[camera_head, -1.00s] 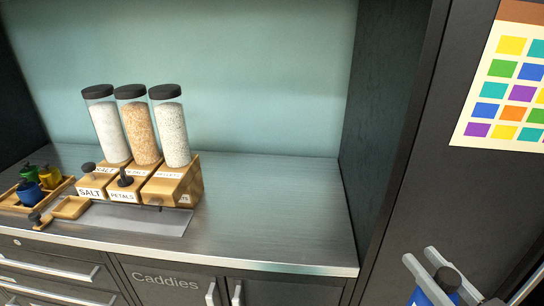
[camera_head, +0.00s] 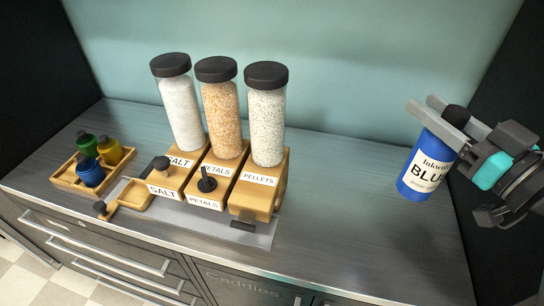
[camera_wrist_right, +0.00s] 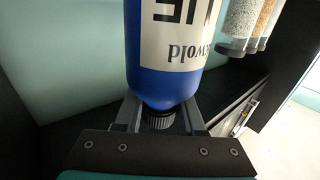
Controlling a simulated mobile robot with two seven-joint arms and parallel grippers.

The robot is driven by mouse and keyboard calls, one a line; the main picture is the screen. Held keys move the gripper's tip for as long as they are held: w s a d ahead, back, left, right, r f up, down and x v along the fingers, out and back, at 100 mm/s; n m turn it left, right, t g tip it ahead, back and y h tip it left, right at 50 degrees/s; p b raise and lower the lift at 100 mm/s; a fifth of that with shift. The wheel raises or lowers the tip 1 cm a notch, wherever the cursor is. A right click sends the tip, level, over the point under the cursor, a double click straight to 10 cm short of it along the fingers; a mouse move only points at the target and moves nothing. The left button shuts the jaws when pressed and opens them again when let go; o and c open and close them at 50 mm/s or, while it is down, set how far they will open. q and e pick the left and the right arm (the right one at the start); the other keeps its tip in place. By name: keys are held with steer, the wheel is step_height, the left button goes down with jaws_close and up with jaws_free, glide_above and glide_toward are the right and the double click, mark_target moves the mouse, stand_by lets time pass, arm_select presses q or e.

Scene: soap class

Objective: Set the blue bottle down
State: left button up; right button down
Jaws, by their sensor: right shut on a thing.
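The blue bottle (camera_head: 421,172) has a dark cap and a white label reading "BLU…". It is at the right of the counter (camera_head: 345,210) in the head view, nearly upright. My right gripper (camera_head: 432,108) is shut on it at the neck, just below the cap. The bottle also fills the upper middle of the right wrist view (camera_wrist_right: 163,80), upside down there, with its cap towards the palm. I cannot tell whether its base touches the counter. My left gripper is not in view.
Three dispensers, salt (camera_head: 181,110), petals (camera_head: 220,115) and pellets (camera_head: 266,120), stand mid-counter. A wooden tray (camera_head: 68,180) at the left holds small green, yellow and blue bottles. The counter between the dispensers and the blue bottle is clear. A dark side wall (camera_head: 490,80) stands at the right.

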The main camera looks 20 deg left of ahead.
steer(key=shift+w+r, duration=0.1)
steer(key=shift+r, duration=0.85)
arm_select(q)
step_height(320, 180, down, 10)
steer(key=b, duration=1)
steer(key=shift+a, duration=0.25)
arm_select(e)
step_height(320, 180, down, 19)
steer(key=shift+w+a+f, duration=0.15)
steer(key=shift+w+a, duration=0.05)
steer(key=shift+f, duration=0.15)
steer(key=c, duration=0.5)
jaws_free()
steer(key=shift+f, duration=0.1)
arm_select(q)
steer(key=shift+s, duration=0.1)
arm_select(e)
steer(key=shift+r, duration=0.2)
